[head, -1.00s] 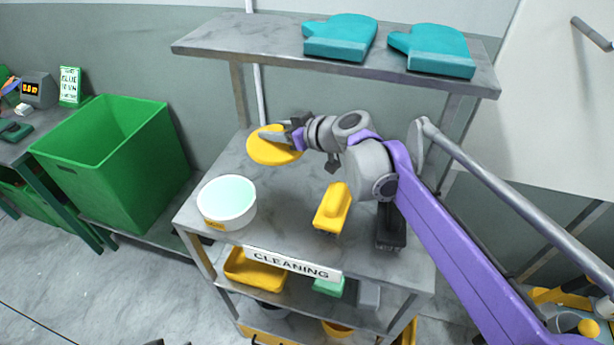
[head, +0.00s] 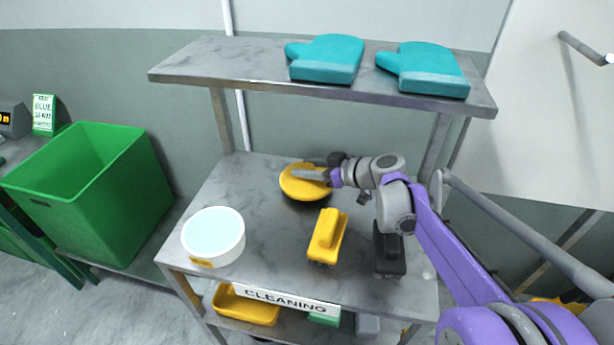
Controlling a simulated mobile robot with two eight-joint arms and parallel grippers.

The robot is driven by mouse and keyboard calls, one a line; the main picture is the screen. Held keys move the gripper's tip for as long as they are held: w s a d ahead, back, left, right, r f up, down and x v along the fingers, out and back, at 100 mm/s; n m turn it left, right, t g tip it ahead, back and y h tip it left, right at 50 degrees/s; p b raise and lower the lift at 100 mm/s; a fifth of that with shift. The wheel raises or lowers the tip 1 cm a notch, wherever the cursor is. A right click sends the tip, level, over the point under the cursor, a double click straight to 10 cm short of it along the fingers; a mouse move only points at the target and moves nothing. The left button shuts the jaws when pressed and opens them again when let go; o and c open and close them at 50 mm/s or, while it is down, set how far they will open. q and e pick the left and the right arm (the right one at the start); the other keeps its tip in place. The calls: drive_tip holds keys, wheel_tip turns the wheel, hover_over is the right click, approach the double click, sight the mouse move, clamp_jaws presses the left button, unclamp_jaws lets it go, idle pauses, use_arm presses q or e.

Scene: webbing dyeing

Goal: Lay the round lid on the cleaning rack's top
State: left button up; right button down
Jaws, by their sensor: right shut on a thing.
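The round lid (head: 303,188) is a yellow disc. My right gripper (head: 318,176) is shut on it, at its right side. The lid is over the back middle of the grey marbled surface of the cleaning rack (head: 253,178), above the "CLEANING" label. A dark shadow shows just under the lid's front edge; I cannot tell whether it touches the surface. My left gripper is not in view.
On the same surface stand a white tub (head: 213,236) with pale liquid, a yellow brush (head: 327,235) and a black brush (head: 388,250). Teal mitts (head: 326,60) lie on the upper shelf (head: 220,65). A green bin (head: 95,195) stands at left.

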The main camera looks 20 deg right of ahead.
drive_tip(key=shift+f, duration=1.05)
drive_tip(key=shift+f, duration=0.1)
drive_tip(key=shift+c, duration=1.9)
unclamp_jaws()
drive_tip(key=shift+s+d+r, duration=0.1)
drive_tip(key=shift+s+r, duration=0.1)
drive_tip(key=v, duration=1.1)
drive_tip(key=shift+s+d+r, duration=0.15)
drive_tip(key=shift+s, duration=0.05)
